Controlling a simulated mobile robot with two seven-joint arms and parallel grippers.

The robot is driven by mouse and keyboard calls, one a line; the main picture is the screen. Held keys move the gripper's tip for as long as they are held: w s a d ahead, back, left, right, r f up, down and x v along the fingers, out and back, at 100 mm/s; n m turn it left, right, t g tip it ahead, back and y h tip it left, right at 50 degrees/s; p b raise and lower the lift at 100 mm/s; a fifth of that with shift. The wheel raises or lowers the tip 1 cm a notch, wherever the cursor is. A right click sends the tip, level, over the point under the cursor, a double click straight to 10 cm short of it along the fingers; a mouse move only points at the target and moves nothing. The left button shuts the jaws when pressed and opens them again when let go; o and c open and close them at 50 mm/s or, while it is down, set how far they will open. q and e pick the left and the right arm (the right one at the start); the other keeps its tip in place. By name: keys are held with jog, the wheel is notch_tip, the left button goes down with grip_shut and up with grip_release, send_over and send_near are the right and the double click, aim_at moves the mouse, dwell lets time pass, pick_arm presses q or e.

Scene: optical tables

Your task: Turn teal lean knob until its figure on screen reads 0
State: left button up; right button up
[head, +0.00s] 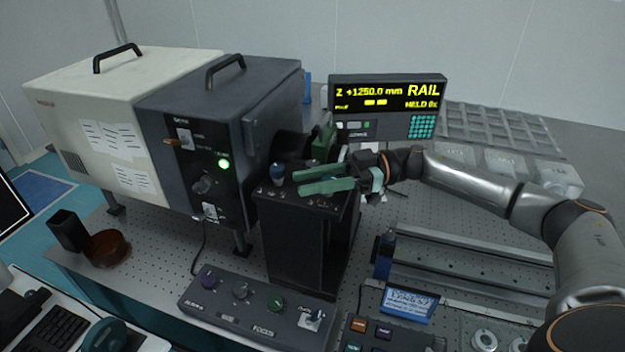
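My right gripper (298,182), with two teal fingers, reaches left over the top of a black block (300,240). Its fingers are apart with nothing visible between them. A small blue knob (277,173) stands on the block's top, just left of the fingertips and apart from them. I cannot tell whether it is the teal lean knob; no knob's lean label is readable. The screen (387,93) at the back reads "Z +1250.0 mm", "RAIL" and "HELD 0x" in yellow; I see no lean figure on it. My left gripper is not in view.
A dark cabinet (205,115) with a green light stands left of the block. A sloped panel (255,318) in front carries purple, grey and green knobs and a switch. Rails (470,265) lie to the right under my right arm. A green part (325,142) stands behind the fingers.

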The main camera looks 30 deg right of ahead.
jog(key=o, duration=0.4)
jog(key=shift+o, duration=0.2)
jog(key=b+v, duration=0.3)
jog(key=v, duration=0.9)
jog(key=shift+d+b, duration=0.25)
jog(key=shift+b, duration=0.05)
